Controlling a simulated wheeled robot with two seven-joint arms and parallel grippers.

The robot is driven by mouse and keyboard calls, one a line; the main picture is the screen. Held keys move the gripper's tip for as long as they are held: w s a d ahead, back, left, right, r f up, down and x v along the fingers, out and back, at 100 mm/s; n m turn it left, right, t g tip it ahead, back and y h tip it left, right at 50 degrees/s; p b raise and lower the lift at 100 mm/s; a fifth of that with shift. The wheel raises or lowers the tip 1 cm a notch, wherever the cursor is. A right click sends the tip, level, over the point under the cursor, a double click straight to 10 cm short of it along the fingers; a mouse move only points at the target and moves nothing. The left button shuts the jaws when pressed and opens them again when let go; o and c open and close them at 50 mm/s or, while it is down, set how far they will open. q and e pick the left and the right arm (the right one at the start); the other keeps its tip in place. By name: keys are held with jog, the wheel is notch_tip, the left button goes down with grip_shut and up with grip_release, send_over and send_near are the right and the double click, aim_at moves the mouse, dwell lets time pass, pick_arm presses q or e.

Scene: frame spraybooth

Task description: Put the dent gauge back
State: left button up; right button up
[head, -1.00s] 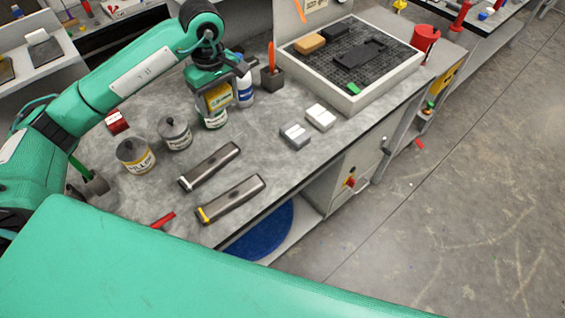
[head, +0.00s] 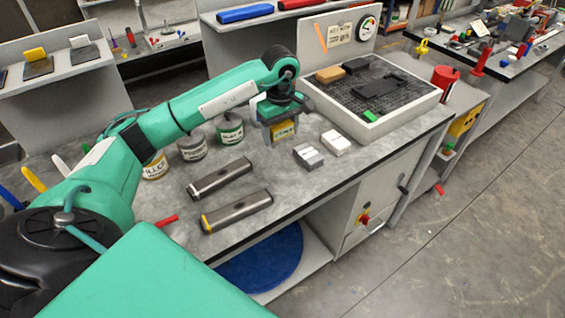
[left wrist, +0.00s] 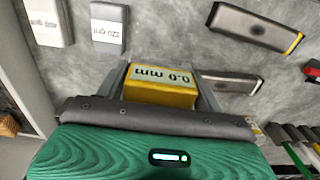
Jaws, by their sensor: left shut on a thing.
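The dent gauge is a yellow block with a pale display reading "0.0 mm" (left wrist: 160,83). My left gripper (head: 280,124) is shut on it. In the left wrist view the gauge sits between the two dark fingers, display facing the camera. In the head view a yellow part of the gauge (head: 285,130) shows below the gripper, over the bench (head: 290,183), left of the grey and white blocks. It looks held above the bench top, but the exact height is hard to tell. My right gripper is not in view.
A grey block (head: 308,156) and a white block (head: 336,142) lie right of the gripper. Two long tools (head: 220,178) (head: 237,211) lie in front. Several tins (head: 230,131) stand to the left. A pale-rimmed tray (head: 408,121) with a black grid is at the back right.

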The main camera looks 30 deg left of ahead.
pick_arm(q)
jog(key=p, duration=0.2)
send_over(281, 172)
notch_tip(281, 172, down, 8)
jog(key=shift+r, duration=0.15)
notch_tip(281, 172, down, 4)
jog(key=shift+f+p, duration=0.25)
jog(key=shift+p, duration=0.15)
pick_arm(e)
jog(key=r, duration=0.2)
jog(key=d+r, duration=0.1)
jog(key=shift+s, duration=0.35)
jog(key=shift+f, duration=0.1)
pick_arm(q)
jog(key=shift+f+b, duration=0.2)
jog(key=shift+b, duration=0.1)
jog(key=o, duration=1.2)
jog(key=shift+c, duration=0.2)
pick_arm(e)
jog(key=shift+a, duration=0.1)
pick_arm(q)
jog(key=shift+r, duration=0.1)
